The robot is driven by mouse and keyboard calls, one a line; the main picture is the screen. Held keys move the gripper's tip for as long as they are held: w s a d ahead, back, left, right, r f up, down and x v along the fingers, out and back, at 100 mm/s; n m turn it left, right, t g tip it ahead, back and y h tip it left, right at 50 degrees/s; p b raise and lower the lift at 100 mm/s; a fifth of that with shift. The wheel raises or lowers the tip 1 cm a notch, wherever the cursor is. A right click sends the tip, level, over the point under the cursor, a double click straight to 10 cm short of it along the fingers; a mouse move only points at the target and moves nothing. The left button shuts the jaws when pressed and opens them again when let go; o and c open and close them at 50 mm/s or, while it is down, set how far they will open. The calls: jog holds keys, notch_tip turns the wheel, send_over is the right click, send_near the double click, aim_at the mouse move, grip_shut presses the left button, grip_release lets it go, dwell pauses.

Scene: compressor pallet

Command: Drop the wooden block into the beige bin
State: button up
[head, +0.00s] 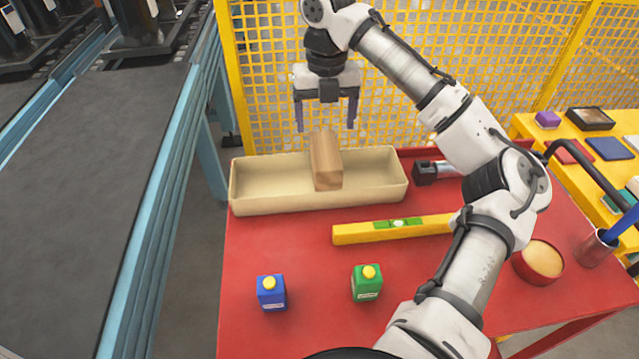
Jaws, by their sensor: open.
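The wooden block (326,164) is a light brown, long block. It shows over the middle of the beige bin (270,201), a long shallow tray on the red table. The block's far end overlaps the bin's back rim and its near end shows in front of the bin's inside. I cannot tell whether it rests in the bin or is in the air just above it. My gripper (325,127) is above the block, pointing down. Its two fingers are spread wide, apart from the block on either side, and hold nothing.
A yellow level (360,233) lies before the bin, and a dark-headed tool (425,172) lies right of it. A red bowl (538,262) is at right. Yellow mesh fencing (270,90) stands behind.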

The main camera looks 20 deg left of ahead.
aim_at(325, 149)
notch_tip(325, 149, up, 9)
jog(key=shift+f, duration=0.2)
dwell(0.4)
